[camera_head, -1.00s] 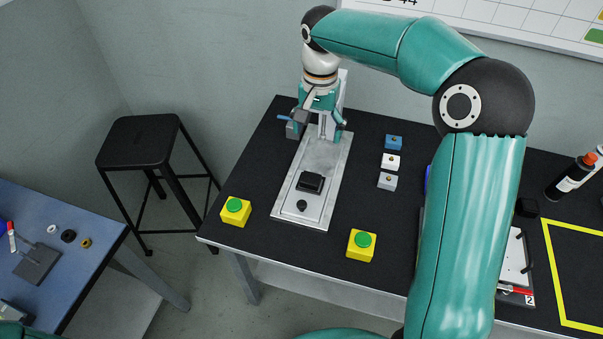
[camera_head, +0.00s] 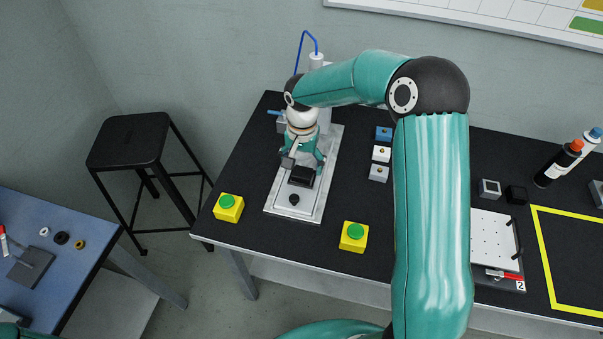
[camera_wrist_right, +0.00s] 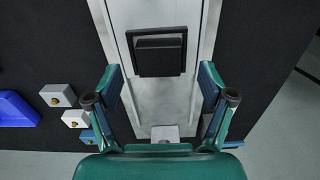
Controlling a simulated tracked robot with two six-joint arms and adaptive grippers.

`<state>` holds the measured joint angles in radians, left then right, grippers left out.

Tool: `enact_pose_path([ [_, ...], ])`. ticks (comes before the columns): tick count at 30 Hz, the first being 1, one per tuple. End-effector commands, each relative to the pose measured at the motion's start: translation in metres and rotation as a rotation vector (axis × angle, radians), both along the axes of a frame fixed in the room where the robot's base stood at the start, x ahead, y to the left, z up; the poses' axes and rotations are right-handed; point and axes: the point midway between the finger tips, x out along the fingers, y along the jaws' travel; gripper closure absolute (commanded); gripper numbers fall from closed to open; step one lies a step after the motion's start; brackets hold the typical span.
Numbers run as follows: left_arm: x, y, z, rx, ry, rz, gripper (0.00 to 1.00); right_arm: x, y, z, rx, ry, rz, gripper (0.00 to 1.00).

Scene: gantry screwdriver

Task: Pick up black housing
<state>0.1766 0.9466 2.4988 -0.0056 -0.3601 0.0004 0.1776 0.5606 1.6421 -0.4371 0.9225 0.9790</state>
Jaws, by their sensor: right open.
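The black housing (camera_head: 302,177) sits on the metal base plate of the gantry screwdriver (camera_head: 325,152), just behind a small black knob (camera_head: 294,199). It also shows in the right wrist view (camera_wrist_right: 158,55) as a black block with a square rim. My right gripper (camera_head: 302,165) is over the plate at the back side of the housing. In the wrist view its two fingers (camera_wrist_right: 160,75) are spread wide, with the housing ahead between their tips and apart from both. My left gripper is not in view.
Two yellow boxes with green buttons (camera_head: 228,208) (camera_head: 354,237) stand at the table's front. Blue, white and grey blocks (camera_head: 380,153) are right of the plate. A perforated fixture (camera_head: 493,243), a small black block (camera_head: 516,194) and bottles (camera_head: 560,163) are farther right.

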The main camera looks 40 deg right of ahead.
Motion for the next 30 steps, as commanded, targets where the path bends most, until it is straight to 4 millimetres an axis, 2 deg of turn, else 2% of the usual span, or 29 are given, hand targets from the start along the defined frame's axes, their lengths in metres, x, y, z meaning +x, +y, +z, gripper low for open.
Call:
enact_pose_path([
  [4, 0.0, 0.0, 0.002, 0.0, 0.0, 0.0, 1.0, -0.001, 0.0, -0.016, 0.001, 0.002, 0.0, 0.19],
  [12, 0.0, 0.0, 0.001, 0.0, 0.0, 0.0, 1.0, 0.0, 0.0, -0.018, 0.001, -0.001, 0.0, 0.2],
  [24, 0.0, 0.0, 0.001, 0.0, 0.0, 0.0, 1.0, 0.0, 0.0, -0.017, 0.001, -0.001, 0.0, 0.87],
  [25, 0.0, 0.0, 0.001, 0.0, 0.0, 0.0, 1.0, 0.0, 0.0, -0.017, 0.001, -0.001, 0.0, 0.9],
  [30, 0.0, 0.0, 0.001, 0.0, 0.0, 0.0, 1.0, 0.0, 0.0, -0.017, 0.001, -0.001, 0.0, 0.91],
])
